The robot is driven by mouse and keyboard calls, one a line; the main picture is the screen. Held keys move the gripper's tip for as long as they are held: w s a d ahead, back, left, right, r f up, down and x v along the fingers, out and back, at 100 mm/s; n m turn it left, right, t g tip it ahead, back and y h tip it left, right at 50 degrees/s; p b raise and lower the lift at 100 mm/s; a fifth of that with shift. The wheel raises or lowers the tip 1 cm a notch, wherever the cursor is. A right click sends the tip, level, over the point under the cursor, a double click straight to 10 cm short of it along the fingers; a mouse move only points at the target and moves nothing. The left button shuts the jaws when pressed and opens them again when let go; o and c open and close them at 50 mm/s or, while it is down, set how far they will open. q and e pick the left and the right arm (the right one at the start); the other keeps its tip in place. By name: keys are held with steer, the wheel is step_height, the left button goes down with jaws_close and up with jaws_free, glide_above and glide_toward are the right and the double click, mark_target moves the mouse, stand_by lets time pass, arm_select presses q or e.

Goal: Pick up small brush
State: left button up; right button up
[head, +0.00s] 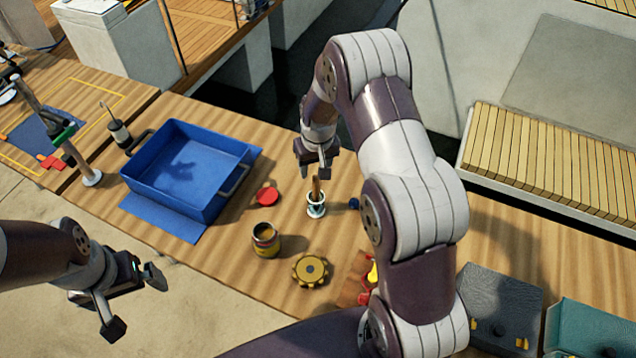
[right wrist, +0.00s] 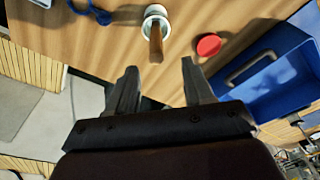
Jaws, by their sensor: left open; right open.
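The small brush (head: 316,187) stands upright in a small white holder (head: 316,208) on the wooden table, its brown handle pointing up. In the right wrist view the brush handle (right wrist: 156,40) rises from the white holder (right wrist: 157,12), ahead of my fingers and roughly between them. My right gripper (head: 316,171) is open above the brush, fingers pointing down. It also shows in the right wrist view (right wrist: 158,75), with nothing between its fingertips. I cannot tell whether a finger touches the handle. My left gripper (head: 134,303) is open and empty at the lower left, beside the table's front edge.
A blue tray (head: 237,180) stands left of the holder. A red lid (head: 267,195), an open yellow can (head: 265,240) and a yellow scalloped disc (head: 311,270) lie near it. A small blue item (head: 353,203) is just right. Grey and teal boxes (head: 500,300) sit at lower right.

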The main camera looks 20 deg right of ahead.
mark_target(316, 183)
steer(key=f+p, duration=0.1)
steer(key=f, duration=0.1)
steer(key=f+p, duration=0.1)
steer(key=f, duration=0.2)
steer(key=f+p, duration=0.1)
steer(key=f, duration=0.2)
steer(key=shift+w+d, duration=0.3)
steer(key=shift+w, duration=0.1)
steer(key=shift+w+f, duration=0.15)
steer(key=shift+f, duration=0.25)
steer(key=c, duration=0.4)
jaws_close()
